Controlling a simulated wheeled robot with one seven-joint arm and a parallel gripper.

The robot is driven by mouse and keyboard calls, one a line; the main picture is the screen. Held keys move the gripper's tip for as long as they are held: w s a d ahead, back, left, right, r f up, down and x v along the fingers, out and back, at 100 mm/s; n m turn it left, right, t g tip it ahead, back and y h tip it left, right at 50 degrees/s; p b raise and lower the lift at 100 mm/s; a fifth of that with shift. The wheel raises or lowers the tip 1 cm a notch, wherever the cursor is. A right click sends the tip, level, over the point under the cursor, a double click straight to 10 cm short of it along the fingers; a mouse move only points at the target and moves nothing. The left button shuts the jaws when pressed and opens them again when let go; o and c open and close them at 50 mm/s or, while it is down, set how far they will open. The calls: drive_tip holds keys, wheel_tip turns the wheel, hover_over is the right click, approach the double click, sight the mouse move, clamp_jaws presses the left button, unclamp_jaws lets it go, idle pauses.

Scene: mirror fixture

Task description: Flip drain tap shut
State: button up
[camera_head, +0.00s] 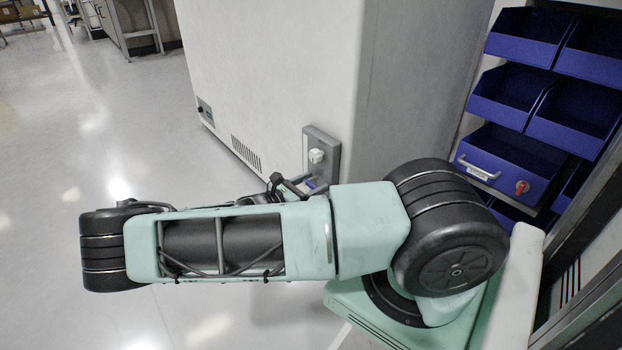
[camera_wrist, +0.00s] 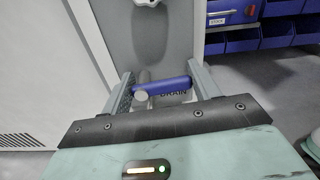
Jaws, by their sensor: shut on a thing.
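The drain tap has a blue lever (camera_wrist: 165,86) with a round grey pivot (camera_wrist: 140,95) at its left end. In the wrist view the lever lies nearly level, its right end tilted slightly up. Dark lettering reading "DRAIN" shows just below it. My gripper (camera_wrist: 162,89) has one finger at each end of the lever and is shut on it. In the head view a small blue bit of the lever (camera_head: 310,184) shows beside my gripper (camera_head: 288,186); my arm hides most of the tap.
A grey plate (camera_head: 333,150) with a white knob (camera_head: 316,156) is on the large pale cabinet (camera_head: 270,60), above the tap. Blue bins (camera_head: 505,155) stand at the right, one with a red knob (camera_head: 522,187). Open floor (camera_head: 80,130) lies to the left.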

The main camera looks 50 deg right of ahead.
drive_tip(key=shift+f+m+p, duration=0.15)
drive_tip(key=shift+m+p, duration=0.25)
drive_tip(key=shift+m, duration=0.2)
drive_tip(key=o, duration=1)
drive_tip(key=shift+a, duration=0.1)
drive_tip(key=shift+w+a, duration=0.1)
drive_tip(key=shift+a, duration=0.25)
drive_tip(key=p+v, duration=0.5)
drive_tip(key=v, duration=1.1)
drive_tip(key=shift+a+p, duration=0.3)
drive_tip(key=shift+p, duration=0.05)
